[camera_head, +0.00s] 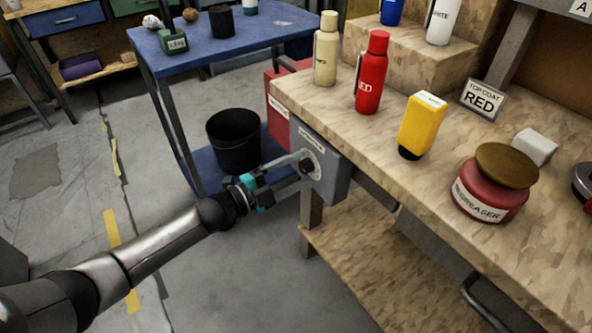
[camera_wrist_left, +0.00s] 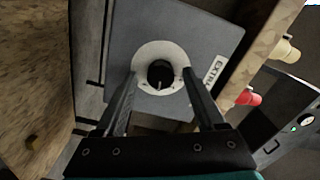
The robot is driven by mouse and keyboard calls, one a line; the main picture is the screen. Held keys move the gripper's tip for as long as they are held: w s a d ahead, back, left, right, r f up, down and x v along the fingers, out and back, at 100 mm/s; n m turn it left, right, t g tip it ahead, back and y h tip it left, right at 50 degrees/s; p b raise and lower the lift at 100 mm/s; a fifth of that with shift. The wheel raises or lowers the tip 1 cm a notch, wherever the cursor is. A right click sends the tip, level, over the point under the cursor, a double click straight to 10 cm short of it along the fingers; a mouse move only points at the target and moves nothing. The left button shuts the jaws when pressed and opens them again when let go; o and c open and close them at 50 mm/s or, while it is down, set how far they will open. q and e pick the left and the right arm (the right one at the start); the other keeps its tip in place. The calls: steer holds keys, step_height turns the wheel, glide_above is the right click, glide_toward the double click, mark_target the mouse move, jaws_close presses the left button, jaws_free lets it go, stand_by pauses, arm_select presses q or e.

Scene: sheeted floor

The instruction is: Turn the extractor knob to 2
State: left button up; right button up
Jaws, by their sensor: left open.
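The extractor control is a grey box (camera_head: 333,178) on the side of the workbench. Its black round knob (camera_head: 307,166) sits on a pale dial plate. In the left wrist view the knob (camera_wrist_left: 160,75) is centred between my fingers, with a light pointer mark toward the bottom of the picture. A label, partly readable as "EXTR", is right of the dial (camera_wrist_left: 142,53). My left gripper (camera_head: 298,173) is open, its fingertips at either side of the knob. I cannot tell whether they touch it. The dial numbers are too small to read. My right gripper is not in view.
The bench top (camera_head: 375,145) holds a cream bottle (camera_head: 326,50), a red bottle (camera_head: 372,75), a yellow bottle (camera_head: 422,125) and a red degreaser tub (camera_head: 483,195). A blue table (camera_head: 270,35) stands behind, with a black bucket (camera_head: 234,142) on its lower shelf.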

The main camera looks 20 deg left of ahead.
arm_select(q)
steer(key=shift+s+a, duration=0.15)
steer(key=shift+s, duration=0.05)
steer(key=p+v, duration=0.4)
steer(key=v, duration=1)
steer(key=shift+s+a, duration=0.25)
steer(key=shift+s, duration=0.05)
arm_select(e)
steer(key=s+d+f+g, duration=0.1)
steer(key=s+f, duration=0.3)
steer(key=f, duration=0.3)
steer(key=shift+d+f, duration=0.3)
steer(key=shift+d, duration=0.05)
